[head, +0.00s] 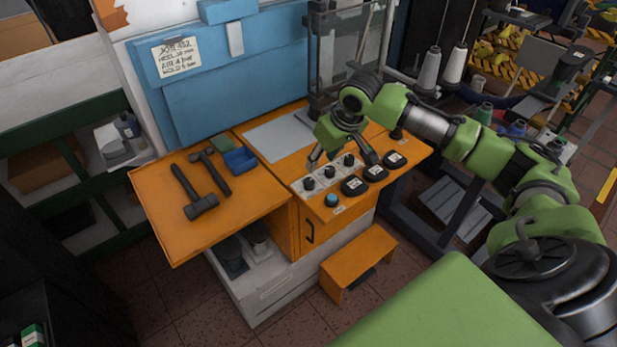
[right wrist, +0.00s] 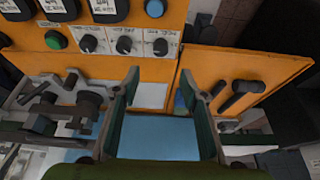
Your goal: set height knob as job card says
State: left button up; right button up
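The job card (head: 175,57) is taped to the blue panel; its handwritten lines are too small to read surely. Three black knobs with white plates stand in a row on the orange bench: a front one (head: 308,183), a middle one (head: 330,172) and a back one (head: 349,160). I cannot tell which is the height knob. They also show in the right wrist view, at left (right wrist: 89,44), middle (right wrist: 124,45) and right (right wrist: 160,47). My right gripper (head: 341,157) is open and empty above the row, its fingers (right wrist: 160,76) apart from the knobs. My left gripper is out of view.
Black dials with white labels (head: 375,173) and a blue button (head: 331,200) lie beside the knobs. A green button (right wrist: 55,40) shows in the wrist view. Hammers (head: 200,205) and a blue tray (head: 240,159) lie on the left bench. An orange stool (head: 358,258) stands in front.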

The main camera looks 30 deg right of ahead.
aim_at(309, 181)
jog(key=p+x, duration=0.1)
jog(key=x, duration=1.1)
jog(key=shift+w+f+p, duration=0.1)
jog(key=shift+f+p, duration=0.05)
jog(key=shift+p, duration=0.15)
jog(key=c, duration=1.1)
